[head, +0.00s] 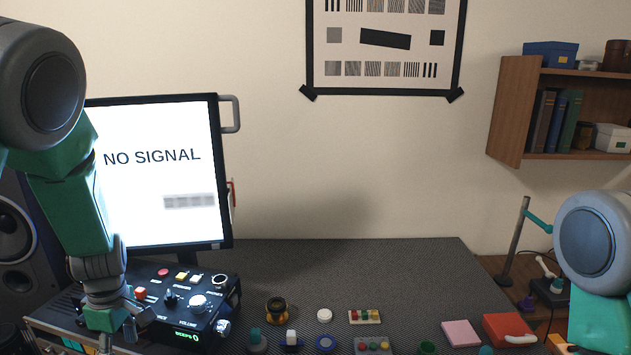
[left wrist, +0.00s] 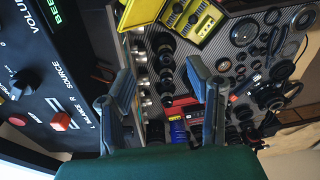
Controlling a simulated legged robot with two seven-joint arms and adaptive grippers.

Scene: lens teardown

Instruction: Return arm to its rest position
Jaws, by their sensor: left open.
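My left arm, green and grey, hangs down at the left of the head view. Its left gripper (head: 112,328) is in front of the black control box (head: 205,295) with its knobs and buttons. In the left wrist view the two dark fingers of the left gripper (left wrist: 163,92) stand apart with nothing held between them. The control box also shows at the left of that view (left wrist: 50,115), beside the fingers. My right arm shows only as a grey joint and green link at the lower right of the head view. Its gripper is out of view.
A monitor (head: 160,225) reading NO SIGNAL stands behind the box. Small parts, including a black and orange ring piece (head: 276,308), lie along the front of the dark textured bench (head: 400,270). The bench's back middle is clear. A wooden shelf (head: 515,110) hangs at right.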

